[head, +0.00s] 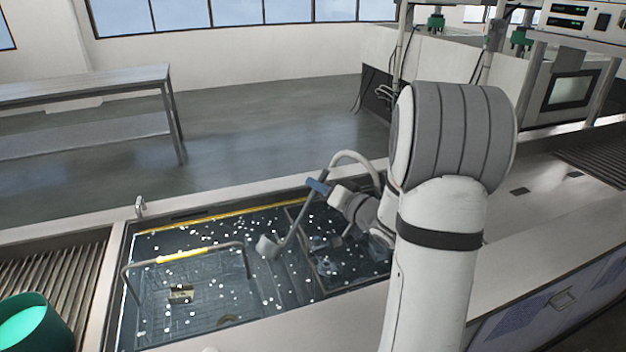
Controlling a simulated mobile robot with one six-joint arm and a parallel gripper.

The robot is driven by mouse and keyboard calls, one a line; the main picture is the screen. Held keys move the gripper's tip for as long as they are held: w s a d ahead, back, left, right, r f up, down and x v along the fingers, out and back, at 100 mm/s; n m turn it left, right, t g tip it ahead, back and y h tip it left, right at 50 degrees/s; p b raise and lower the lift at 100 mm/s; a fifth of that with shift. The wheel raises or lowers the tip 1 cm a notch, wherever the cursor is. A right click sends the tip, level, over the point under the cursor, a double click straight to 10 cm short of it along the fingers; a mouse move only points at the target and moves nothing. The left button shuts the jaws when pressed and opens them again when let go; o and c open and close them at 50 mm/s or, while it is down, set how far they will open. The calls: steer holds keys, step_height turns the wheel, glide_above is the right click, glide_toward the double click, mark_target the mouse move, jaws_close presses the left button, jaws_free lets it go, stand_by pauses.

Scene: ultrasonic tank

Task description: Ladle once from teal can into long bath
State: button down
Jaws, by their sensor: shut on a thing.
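The teal can (32,326) stands at the lower left, partly cut off by the picture edge, with bright teal content showing inside. The long bath (285,284) is the dark sunken tank in the counter, with many white specks across it. My gripper (327,192) is over the right part of the bath, shut on the ladle (268,246) near a blue section of its handle. The ladle's grey cup hangs low on the left, over the middle of the bath. I cannot tell whether the cup is filled or touches the surface.
A wire basket (205,250) with a yellow bar sits in the bath's left part, holding a small brassy block (181,294). A ribbed drainboard (48,272) lies left of the bath. A small tap (140,206) stands at the back rim. The right counter is mostly clear.

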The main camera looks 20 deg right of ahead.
steer(key=w+d+f+m+p, duration=0.1)
steer(key=d+f+m+p, duration=0.1)
steer(key=f+m, duration=0.9)
steer(key=shift+w+d+f+p, duration=0.3)
steer(key=shift+d+f, duration=0.35)
steer(key=shift+f, duration=1.65)
steer(key=shift+r, duration=0.1)
